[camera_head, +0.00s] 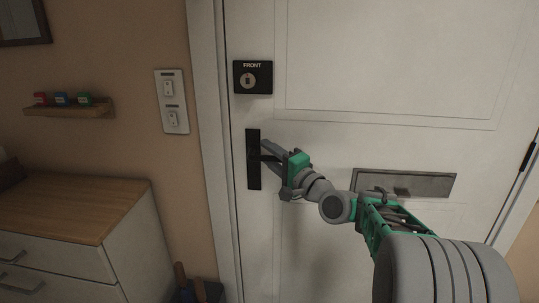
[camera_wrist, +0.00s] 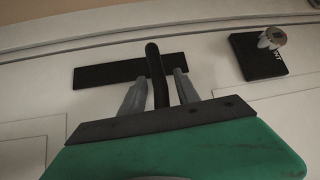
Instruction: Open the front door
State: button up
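The white front door (camera_head: 385,60) looks closed in its frame. Its black handle plate (camera_head: 253,170) is near the left edge, and the black handle lever (camera_wrist: 155,70) sticks out from the plate in the wrist view. My gripper (camera_head: 268,150) is at the handle. In the wrist view its two grey fingers (camera_wrist: 160,80) straddle the lever, one on each side. A gap shows between the lever and the right finger; the left finger is very close, and I cannot tell if it touches.
A black lock plate marked FRONT (camera_head: 252,66) is above the handle, and a metal mail slot (camera_head: 430,184) is to its right. Light switches (camera_head: 172,112), a small shelf (camera_head: 70,110) and a wood-topped drawer cabinet (camera_head: 70,208) are on the left. A bin with wooden handles (camera_head: 200,291) stands by the frame.

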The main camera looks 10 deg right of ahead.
grip_shut()
dwell(1.3)
